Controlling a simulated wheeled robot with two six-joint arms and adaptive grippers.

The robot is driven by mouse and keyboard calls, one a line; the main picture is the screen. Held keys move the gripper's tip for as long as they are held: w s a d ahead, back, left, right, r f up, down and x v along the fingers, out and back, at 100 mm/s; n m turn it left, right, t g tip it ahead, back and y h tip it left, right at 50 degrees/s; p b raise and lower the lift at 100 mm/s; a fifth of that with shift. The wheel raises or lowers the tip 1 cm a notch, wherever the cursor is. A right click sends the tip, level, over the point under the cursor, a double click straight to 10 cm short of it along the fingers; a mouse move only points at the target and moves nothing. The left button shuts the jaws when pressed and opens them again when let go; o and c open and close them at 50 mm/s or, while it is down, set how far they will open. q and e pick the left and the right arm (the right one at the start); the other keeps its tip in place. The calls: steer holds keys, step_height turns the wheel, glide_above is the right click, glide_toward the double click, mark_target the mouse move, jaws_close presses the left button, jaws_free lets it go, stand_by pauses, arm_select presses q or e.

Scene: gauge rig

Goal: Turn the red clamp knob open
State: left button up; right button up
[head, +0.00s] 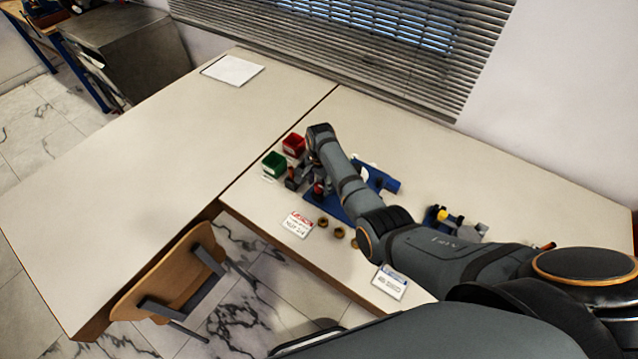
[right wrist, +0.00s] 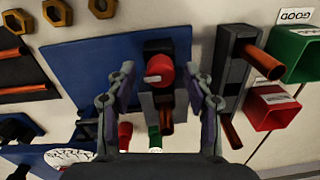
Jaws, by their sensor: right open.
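The red clamp knob (right wrist: 159,70) shows in the right wrist view on a dark clamp block (right wrist: 158,48) at the edge of a blue plate (right wrist: 85,60). My right gripper (right wrist: 160,76) is open, with one finger on each side of the knob. A gap shows between the knob and each finger, so it is not gripped. In the head view my right gripper (head: 308,178) is over the rig, and the wrist and arm hide much of it. A bit of red (head: 318,188) shows beside the gripper there. My left gripper is not in view.
Right of the clamp in the wrist view stand a grey block (right wrist: 235,65) with copper-coloured rods, a green bin (right wrist: 292,50) and a red bin (right wrist: 270,106). Brass nuts (right wrist: 58,12) lie at the upper left. The left table (head: 130,190) is mostly clear; a chair (head: 170,270) stands before it.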

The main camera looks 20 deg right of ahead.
steer(key=c, duration=0.5)
jaws_close()
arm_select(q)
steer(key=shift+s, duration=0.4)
